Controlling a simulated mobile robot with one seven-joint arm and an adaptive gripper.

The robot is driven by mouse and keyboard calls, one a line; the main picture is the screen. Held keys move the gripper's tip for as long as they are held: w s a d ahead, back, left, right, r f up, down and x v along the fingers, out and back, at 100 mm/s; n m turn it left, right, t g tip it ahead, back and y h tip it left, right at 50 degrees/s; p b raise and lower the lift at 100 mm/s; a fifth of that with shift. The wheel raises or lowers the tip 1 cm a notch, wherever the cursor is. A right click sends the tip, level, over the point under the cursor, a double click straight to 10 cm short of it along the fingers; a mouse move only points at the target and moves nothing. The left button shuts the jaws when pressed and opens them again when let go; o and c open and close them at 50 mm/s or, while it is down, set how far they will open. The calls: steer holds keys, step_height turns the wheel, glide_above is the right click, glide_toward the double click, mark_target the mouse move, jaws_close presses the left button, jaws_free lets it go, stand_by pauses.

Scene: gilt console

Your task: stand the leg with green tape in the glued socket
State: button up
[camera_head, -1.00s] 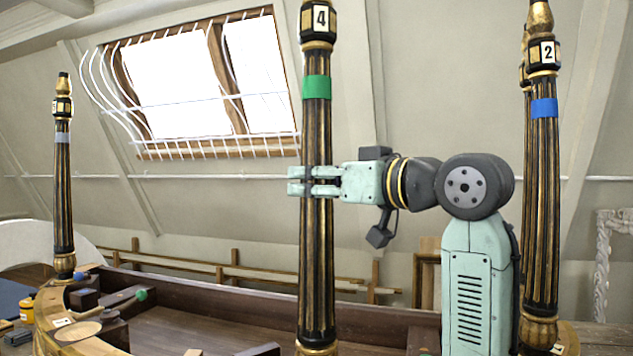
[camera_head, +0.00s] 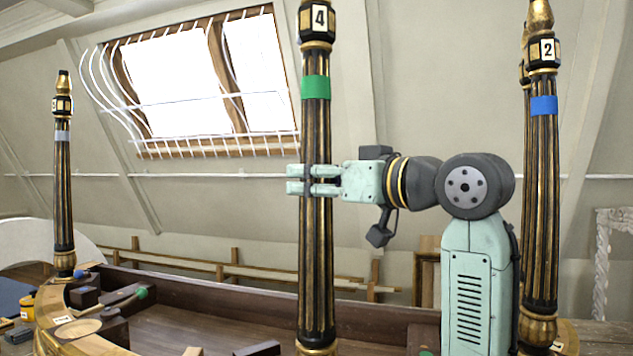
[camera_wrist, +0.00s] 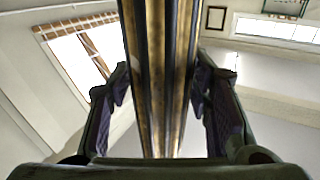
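The leg with green tape (camera_head: 317,235) is a tall, dark fluted column with gilt trim and a label 4 near its top. It stands upright in the middle of the head view; its foot is cut off by the lower edge. My gripper (camera_head: 314,181) reaches in from the right and is shut on its shaft, below the tape. In the wrist view the shaft (camera_wrist: 160,60) runs between the two fingers. A pale round spot (camera_head: 78,329) shows on the curved wooden frame at lower left; I cannot tell whether it is the glued socket.
A leg with grey tape (camera_head: 63,190) stands at left on the frame (camera_head: 50,305). A leg with blue tape (camera_head: 542,200) stands at right, another partly behind it. Dark blocks and a green-ended tool (camera_head: 141,292) lie inside the frame. An orange-capped jar (camera_head: 27,308) is at far left.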

steer(key=o, duration=0.4)
steer(key=shift+f, duration=0.15)
